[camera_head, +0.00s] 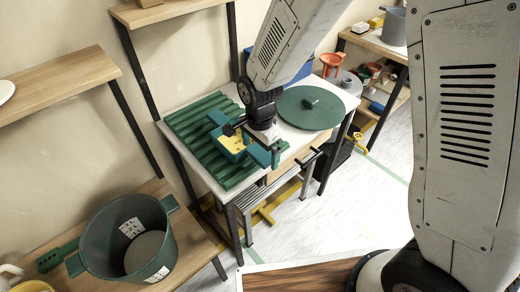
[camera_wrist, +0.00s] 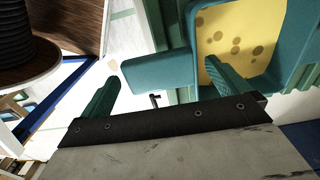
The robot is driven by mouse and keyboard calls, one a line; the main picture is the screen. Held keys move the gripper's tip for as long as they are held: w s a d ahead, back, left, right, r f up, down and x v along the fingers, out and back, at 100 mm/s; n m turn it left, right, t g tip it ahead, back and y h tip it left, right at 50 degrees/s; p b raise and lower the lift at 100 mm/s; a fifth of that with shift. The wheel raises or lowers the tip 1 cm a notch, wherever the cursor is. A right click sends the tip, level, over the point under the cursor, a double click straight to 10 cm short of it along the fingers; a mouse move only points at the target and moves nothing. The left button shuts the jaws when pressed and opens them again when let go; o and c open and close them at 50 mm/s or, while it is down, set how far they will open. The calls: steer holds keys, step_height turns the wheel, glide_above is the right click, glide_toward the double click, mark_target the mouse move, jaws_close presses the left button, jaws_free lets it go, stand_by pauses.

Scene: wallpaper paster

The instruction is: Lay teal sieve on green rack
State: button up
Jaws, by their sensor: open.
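The teal sieve (camera_head: 233,143), with a yellow spotted inside, appears over the right part of the ribbed green rack (camera_head: 192,125) on the white table. I cannot tell whether it rests fully on the rack. In the wrist view the sieve (camera_wrist: 240,32) fills the upper right, its teal handle (camera_wrist: 155,70) reaching left. My gripper (camera_wrist: 203,82) is open, with one green finger left of the handle's end and the other by the sieve's body. In the head view my gripper (camera_head: 272,150) is at the sieve's right side, partly hidden by my arm.
A round green lid (camera_head: 310,108) lies on the table's right side. A blue box (camera_head: 298,72) is behind my arm. A large green pot (camera_head: 127,240) stands on a lower wooden bench at left. Wooden shelves (camera_head: 55,82) flank the table.

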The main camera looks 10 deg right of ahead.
step_height(320, 180, up, 12)
stand_by(0.4)
steer(key=s+d+r+n+t, duration=0.1)
steer(key=s+d+r+n, duration=0.6)
steer(key=s+d+r, duration=0.75)
steer(key=s+d+f+n, duration=0.1)
steer(key=s+d+n, duration=0.3)
steer(key=s, duration=0.4)
steer(key=shift+d, duration=0.75)
